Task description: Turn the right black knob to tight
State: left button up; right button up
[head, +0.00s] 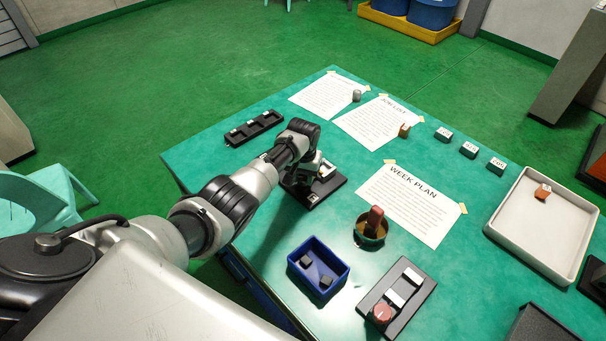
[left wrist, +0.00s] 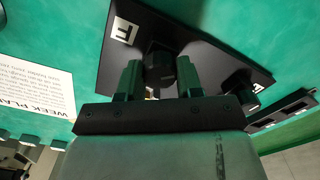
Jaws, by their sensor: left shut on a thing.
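A black panel (head: 328,191) with white labels lies on the green table, partly covered by my left arm in the head view. The panel also shows in the left wrist view (left wrist: 208,62), with a white letter label (left wrist: 123,31) at one end and another label at the other. My left gripper (head: 316,172) is down at the panel. In the left wrist view its two fingers (left wrist: 160,82) stand on either side of a black knob (left wrist: 157,64) and are shut on it. The knob's pointing direction is not clear. My right gripper is not in view.
A black holder (head: 255,129) lies behind the arm. Papers (head: 405,205) lie flat. A white tray (head: 502,236) is at right.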

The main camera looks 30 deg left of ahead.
aim_at(303, 177)
pick_arm(q)
jog(key=m, duration=0.5)
jog(key=shift+m, duration=0.4)
jog(key=m, duration=0.5)
jog(key=shift+m, duration=0.4)
jog(key=o, duration=0.9)
notch_tip(303, 177, up, 11)
jog(key=shift+f, duration=0.1)
dwell(0.4)
